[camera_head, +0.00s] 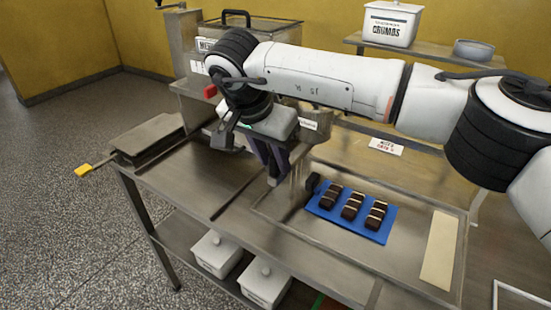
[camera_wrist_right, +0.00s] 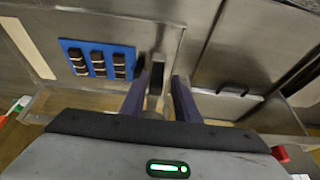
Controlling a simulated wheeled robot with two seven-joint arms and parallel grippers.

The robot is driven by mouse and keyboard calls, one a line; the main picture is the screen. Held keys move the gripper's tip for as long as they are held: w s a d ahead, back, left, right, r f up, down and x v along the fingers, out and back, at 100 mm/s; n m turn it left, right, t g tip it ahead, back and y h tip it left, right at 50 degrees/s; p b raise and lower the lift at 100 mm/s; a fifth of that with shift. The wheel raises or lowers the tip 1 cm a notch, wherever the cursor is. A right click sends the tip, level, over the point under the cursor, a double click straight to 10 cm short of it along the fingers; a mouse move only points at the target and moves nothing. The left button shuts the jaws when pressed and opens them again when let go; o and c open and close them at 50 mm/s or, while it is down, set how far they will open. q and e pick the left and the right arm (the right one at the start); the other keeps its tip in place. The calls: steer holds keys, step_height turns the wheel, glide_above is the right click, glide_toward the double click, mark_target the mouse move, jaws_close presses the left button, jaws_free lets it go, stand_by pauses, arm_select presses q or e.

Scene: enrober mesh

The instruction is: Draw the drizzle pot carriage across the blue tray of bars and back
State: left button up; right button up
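The blue tray (camera_head: 384,233) lies on the metal worktop and holds several dark bars (camera_head: 352,205) with pale stripes. The tray also shows at upper left in the right wrist view (camera_wrist_right: 88,74). A black knob (camera_head: 313,182) on metal parts stands by the tray's left edge, and I take it as part of the carriage. The pot itself is not clear, partly behind my arm. My right gripper (camera_head: 272,180) points down left of the knob. In the wrist view its purple fingers (camera_wrist_right: 160,80) are apart, with a dark-topped metal piece between them, gaps showing. My left gripper is out of view.
A cream strip (camera_head: 440,250) lies right of the tray. A metal box with a black handle (camera_head: 262,28) stands behind my arm. A crumbs tub (camera_head: 391,24) sits on the back shelf. White lidded tubs (camera_head: 217,253) are on the lower shelf. The worktop's front left is mostly clear.

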steer(key=shift+o, duration=0.3)
steer(key=v, duration=1)
steer(key=shift+b, duration=0.45)
steer(key=shift+r, duration=0.15)
